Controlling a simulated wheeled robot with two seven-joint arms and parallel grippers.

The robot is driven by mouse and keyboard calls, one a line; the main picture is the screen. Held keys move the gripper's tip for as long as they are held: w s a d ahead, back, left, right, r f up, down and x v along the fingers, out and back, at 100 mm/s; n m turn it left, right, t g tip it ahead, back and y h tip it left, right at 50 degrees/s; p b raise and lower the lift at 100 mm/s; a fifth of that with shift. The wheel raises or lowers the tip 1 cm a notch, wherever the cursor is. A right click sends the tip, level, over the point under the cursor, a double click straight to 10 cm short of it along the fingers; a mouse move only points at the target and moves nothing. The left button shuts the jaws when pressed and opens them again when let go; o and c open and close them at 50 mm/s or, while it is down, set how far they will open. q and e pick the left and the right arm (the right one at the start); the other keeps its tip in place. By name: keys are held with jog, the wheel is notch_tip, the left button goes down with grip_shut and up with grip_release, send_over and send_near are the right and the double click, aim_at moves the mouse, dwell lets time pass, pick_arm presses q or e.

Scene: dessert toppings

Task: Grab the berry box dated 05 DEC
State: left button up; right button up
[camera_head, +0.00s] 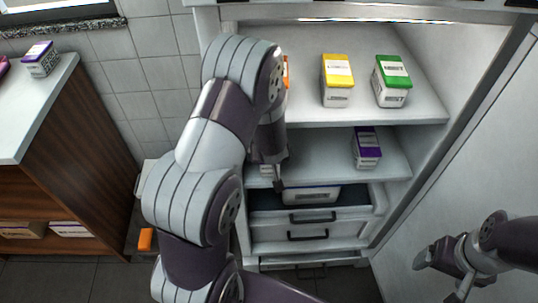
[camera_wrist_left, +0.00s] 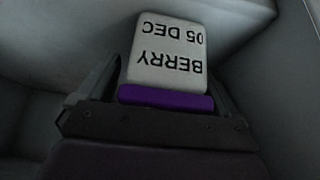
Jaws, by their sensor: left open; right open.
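The berry box (camera_wrist_left: 168,55) shows in the left wrist view, white with a purple end, its print "BERRY 05 DEC" upside down. My left gripper (camera_wrist_left: 165,88) is open, with its fingers on either side of this box; I cannot tell whether they touch it. In the head view, my left gripper (camera_head: 270,165) reaches into the middle shelf, largely hidden by its own arm. A small white patch of a box (camera_head: 266,171) shows by it. Another purple-topped box (camera_head: 366,148) stands to the right on that shelf, its print too small to read. My right gripper (camera_head: 438,278) is open and empty at the lower right.
Yellow (camera_head: 338,80) and green (camera_head: 391,81) topped boxes stand on the upper shelf (camera_head: 425,112), with an orange one partly behind my arm. Drawers (camera_head: 300,235) lie below. A fridge door (camera_head: 455,150) stands open at right. A purple-topped box (camera_head: 41,59) sits on the left counter.

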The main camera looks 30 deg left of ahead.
pick_arm(q)
jog(key=c, duration=1.3)
